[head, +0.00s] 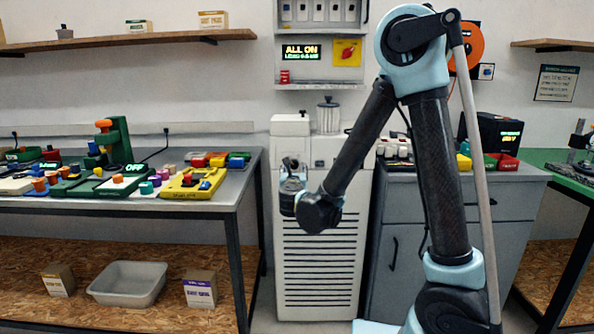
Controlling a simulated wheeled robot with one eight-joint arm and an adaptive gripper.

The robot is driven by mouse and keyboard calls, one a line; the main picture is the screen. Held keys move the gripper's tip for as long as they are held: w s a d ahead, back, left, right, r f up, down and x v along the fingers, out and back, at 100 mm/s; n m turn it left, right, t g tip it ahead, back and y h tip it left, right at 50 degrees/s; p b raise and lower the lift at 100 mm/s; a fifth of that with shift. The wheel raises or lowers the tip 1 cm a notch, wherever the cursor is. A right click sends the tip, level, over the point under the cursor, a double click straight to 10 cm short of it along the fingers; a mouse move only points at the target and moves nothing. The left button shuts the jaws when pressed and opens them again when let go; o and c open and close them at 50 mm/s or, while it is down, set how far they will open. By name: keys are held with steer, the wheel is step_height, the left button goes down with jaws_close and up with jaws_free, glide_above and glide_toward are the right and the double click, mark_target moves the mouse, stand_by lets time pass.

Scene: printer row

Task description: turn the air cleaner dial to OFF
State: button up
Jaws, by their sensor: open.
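The air cleaner appears to be the tall white cabinet (320,262) with dark louvre slots, standing between the left bench and the grey cabinet. My gripper (290,163) is open in front of its upper left part, and my wrist covers some of its front. I cannot make out a dial on the cabinet face; it may be hidden behind my gripper. A yellow plate with a red knob (347,53) is on the wall panel above. I cannot read its setting. My gripper is well below this plate.
A lit sign (301,52) reads "ALL ON". A lidded canister (328,116) stands on the white cabinet. The left bench (225,193) holds several coloured devices, one displaying "OFF". A grey cabinet (395,250) stands right, partly behind my arm. A grey bin (127,284) is on the low shelf.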

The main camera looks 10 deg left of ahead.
mark_target(295, 166)
steer(key=shift+x, duration=2.05)
steer(key=c, duration=1.1)
steer(key=shift+s+d, duration=0.1)
steer(key=shift+d, duration=0.2)
steer(key=shift+a, duration=0.15)
